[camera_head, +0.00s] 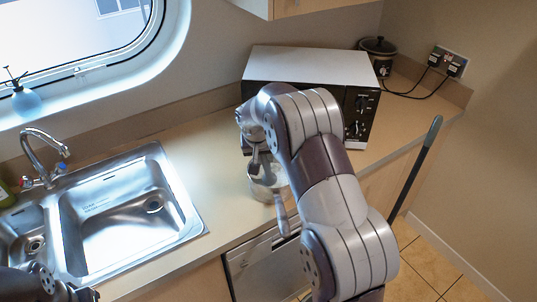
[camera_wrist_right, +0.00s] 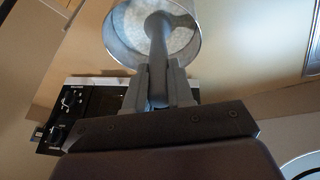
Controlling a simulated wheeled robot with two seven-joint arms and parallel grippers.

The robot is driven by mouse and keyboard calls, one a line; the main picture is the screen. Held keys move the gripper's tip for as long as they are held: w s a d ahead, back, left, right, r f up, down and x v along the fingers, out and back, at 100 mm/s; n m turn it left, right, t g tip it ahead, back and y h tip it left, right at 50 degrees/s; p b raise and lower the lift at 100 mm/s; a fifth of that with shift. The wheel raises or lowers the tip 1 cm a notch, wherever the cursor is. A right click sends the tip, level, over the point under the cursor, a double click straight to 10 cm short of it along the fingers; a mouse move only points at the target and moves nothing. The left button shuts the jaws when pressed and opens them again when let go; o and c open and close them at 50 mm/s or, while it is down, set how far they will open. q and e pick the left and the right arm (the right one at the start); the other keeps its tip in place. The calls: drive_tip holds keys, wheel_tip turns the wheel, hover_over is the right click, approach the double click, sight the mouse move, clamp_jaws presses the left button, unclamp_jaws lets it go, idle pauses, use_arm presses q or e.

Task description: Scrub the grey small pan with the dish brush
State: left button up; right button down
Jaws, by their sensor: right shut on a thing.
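The small pan (camera_head: 262,190) stands on the counter in front of the microwave. Its grey handle (camera_head: 281,214) points toward the counter's front edge. My right gripper (camera_head: 262,160) is above the pan. In the right wrist view the right gripper (camera_wrist_right: 160,88) is shut on a grey bar, which I take for the dish brush (camera_wrist_right: 158,55). The brush reaches over the round pan (camera_wrist_right: 185,38), whose pale inside and shiny rim show. The brush's bristles are hidden, so contact with the pan cannot be told. Dark parts of my left arm show at the lower left; its jaws are unclear.
The microwave (camera_head: 312,66) stands close behind my right arm, with a small cooker (camera_head: 378,52) beside it. The steel sink (camera_head: 110,215) and tap (camera_head: 42,150) are at left. A long dark handle (camera_head: 418,160) leans at the counter's right end. Bare counter lies between sink and pan.

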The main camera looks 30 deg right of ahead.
drive_tip(key=shift+s+a+b, duration=0.25)
drive_tip(key=shift+a, duration=0.4)
drive_tip(key=shift+s+a+b, duration=0.2)
drive_tip(key=shift+a+b, duration=0.05)
drive_tip(key=shift+a, duration=0.35)
drive_tip(key=d, duration=0.1)
drive_tip(key=w+d+p, duration=0.1)
drive_tip(key=shift+d+r, duration=0.1)
drive_tip(key=shift+d, duration=0.3)
drive_tip(key=shift+w+d, duration=0.15)
drive_tip(key=shift+d, duration=0.35)
wheel_tip(320, 180, up, 14)
drive_tip(key=p, duration=1)
drive_tip(key=shift+a, duration=0.15)
